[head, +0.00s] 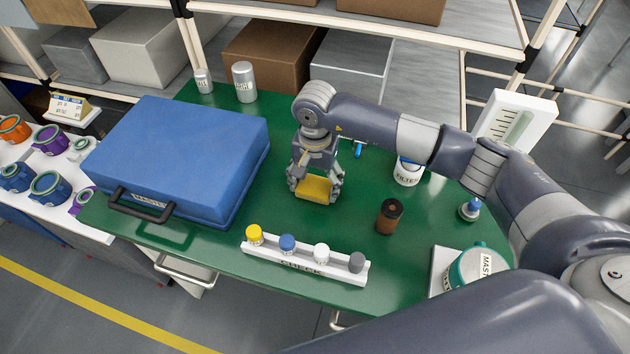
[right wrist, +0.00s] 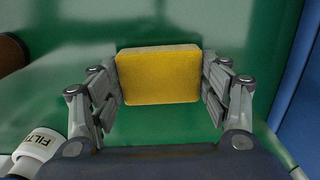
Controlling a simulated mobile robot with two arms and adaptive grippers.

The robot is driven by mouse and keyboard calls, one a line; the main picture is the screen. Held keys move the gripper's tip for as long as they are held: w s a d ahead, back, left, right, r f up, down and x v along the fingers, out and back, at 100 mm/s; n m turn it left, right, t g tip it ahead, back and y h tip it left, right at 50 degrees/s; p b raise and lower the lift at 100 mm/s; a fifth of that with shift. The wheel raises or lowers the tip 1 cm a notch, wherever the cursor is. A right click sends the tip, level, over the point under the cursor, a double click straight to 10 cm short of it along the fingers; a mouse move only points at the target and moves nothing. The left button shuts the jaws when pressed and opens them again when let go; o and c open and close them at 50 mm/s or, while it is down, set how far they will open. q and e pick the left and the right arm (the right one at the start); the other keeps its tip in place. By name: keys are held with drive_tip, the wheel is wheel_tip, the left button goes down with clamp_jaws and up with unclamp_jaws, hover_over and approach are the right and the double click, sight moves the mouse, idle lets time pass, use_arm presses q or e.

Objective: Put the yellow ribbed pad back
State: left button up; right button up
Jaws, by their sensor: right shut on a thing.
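The yellow ribbed pad (head: 314,188) is between the fingers of my right gripper (head: 316,187), over the middle of the green table. In the right wrist view the pad (right wrist: 159,76) fills the gap between both fingers of the gripper (right wrist: 160,82), which is shut on it. Its top face looks plain yellow; I cannot make out ribs. I cannot tell whether the pad touches the table top. My left gripper is not in view.
A blue case (head: 185,150) stands at left on the green table (head: 290,125). A white CHECK rack (head: 300,267) with several capped vials is in front. A brown bottle (head: 389,217), a FILTER container (head: 407,174) and a MASTER container (head: 474,268) stand to the right.

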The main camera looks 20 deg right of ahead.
drive_tip(key=shift+f, duration=0.15)
drive_tip(key=o, duration=1.3)
